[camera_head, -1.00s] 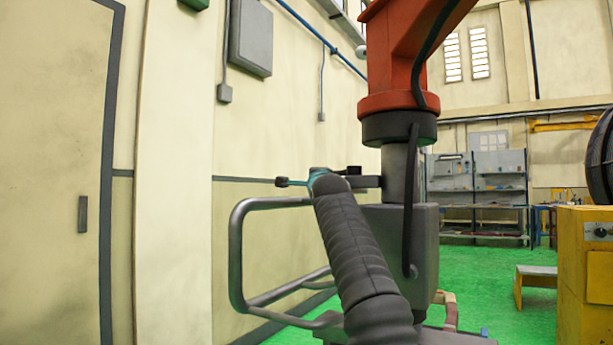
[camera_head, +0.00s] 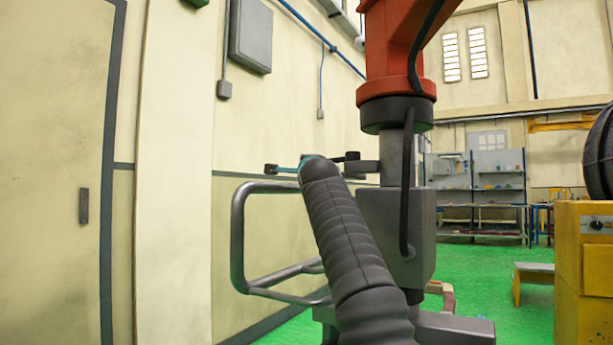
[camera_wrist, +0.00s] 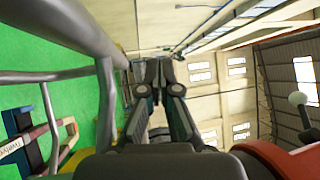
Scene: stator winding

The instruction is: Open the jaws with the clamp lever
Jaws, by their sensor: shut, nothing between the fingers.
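A hoist tool hangs from a red arm (camera_head: 391,50). It has a grey post, a grey block (camera_head: 395,225) and a bent grey tube handle (camera_head: 238,235). My dark ribbed arm reaches up in front of it and covers part of it. A small dark ball-ended part, possibly the clamp lever (camera_head: 352,156), shows just right of my arm's tip. My gripper is shut and empty, beside the tube handle (camera_wrist: 107,105). I cannot make out the tool's jaws.
A yellow cabinet (camera_head: 582,270) with a black coil (camera_head: 600,155) stands at right. Shelves (camera_head: 485,190) stand far back.

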